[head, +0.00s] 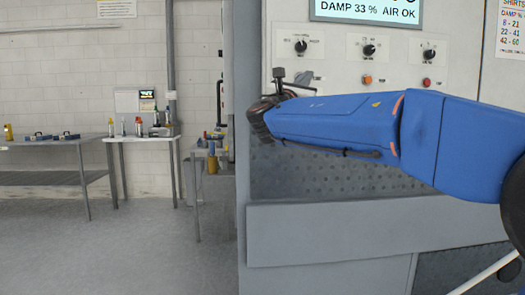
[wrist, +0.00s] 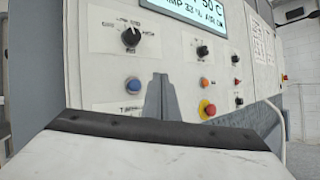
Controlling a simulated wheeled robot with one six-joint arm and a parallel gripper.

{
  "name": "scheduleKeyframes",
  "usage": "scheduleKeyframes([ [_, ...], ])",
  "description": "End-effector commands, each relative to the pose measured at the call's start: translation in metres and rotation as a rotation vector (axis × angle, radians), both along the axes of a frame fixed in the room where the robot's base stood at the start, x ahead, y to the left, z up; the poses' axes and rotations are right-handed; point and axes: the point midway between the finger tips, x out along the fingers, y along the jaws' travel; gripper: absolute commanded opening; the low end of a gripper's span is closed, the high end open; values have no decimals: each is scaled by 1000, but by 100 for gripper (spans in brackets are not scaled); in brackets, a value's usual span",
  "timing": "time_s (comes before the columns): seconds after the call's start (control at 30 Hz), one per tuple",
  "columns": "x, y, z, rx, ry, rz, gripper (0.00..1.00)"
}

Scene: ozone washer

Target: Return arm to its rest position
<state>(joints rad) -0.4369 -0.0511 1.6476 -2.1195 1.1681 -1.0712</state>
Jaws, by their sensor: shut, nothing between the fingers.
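My gripper (wrist: 161,80) shows in the wrist view as two dark grey fingers closed together, with nothing between them. It is in front of the washer's control panel (wrist: 110,68), between a blue button (wrist: 133,86) and a red button on a yellow base (wrist: 207,109). I cannot tell whether it touches the panel. In the head view my blue arm is stretched leftward across the washer front, and the fingers cannot be made out clearly there.
The panel carries dark knobs (head: 301,46), an orange button (head: 367,79) and a lit display (head: 366,12). Below is a grey ledge (head: 350,232). At left, a table with bottles (head: 140,138) and a longer table (head: 60,142) stand by the wall. The floor (head: 110,250) there is clear.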

Motion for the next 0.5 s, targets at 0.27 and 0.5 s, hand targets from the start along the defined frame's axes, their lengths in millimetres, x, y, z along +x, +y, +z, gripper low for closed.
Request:
scheduleKeyframes([
  [0.27,-34,-75,-69,324,52,4,0],
  [0.5,-101,-147,-182,807,64,-39,0],
])
